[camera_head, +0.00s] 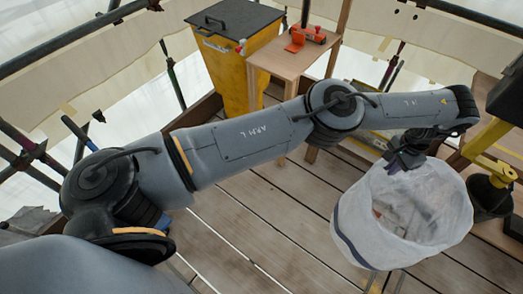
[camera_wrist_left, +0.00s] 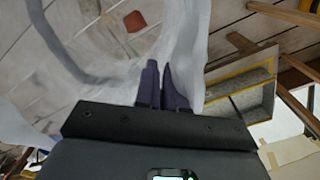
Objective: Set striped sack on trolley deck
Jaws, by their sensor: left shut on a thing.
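The striped sack (camera_head: 355,222) is a white, open-topped bag with a thin dark blue stripe on its side. It hangs at the right of the head view, above the plank floor. My left gripper (camera_head: 402,162) is shut on the far rim of the sack. In the left wrist view the gripper's dark fingers (camera_wrist_left: 164,86) are close together on the white cloth (camera_wrist_left: 190,45). Something pale and reddish shows inside the sack. I cannot make out the trolley deck with certainty. My right gripper is out of view.
A yellow bin (camera_head: 228,70) with a dark lid stands at the back, beside a wooden stand (camera_head: 283,62) bearing a red tool (camera_head: 306,35). A yellow-edged grey tray or platform (camera_wrist_left: 250,98) lies beyond the sack. A black cone-shaped container (camera_head: 488,195) is at the right. Plank floor (camera_head: 270,215) is clear left of the sack.

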